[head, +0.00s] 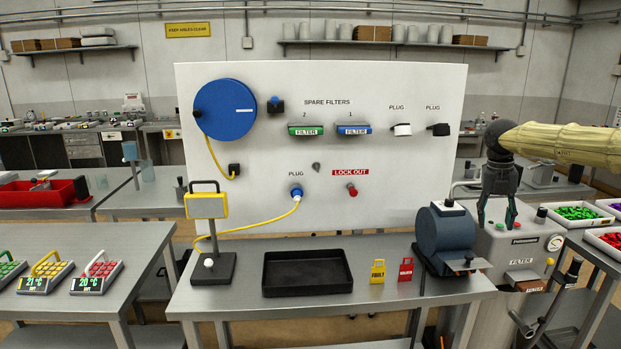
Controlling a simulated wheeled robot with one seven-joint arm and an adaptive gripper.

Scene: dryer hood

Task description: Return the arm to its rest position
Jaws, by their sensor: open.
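My arm in a yellowish sleeve reaches in from the right edge in the head view. My gripper (497,222) hangs from it, pointing down, with its two dark fingers apart and nothing seen between them. It is in front of the grey dryer machine (520,246) and to the right of the dark blue drum (445,232) on the bench. Whether the fingertips touch the machine is hard to tell.
A white panel (330,90) holds filters, plugs and a blue reel (225,109). The bench (220,302) carries a black tray (306,272), yellow and red tags, and a lamp stand (210,235). Bins of coloured parts (578,215) stand at right.

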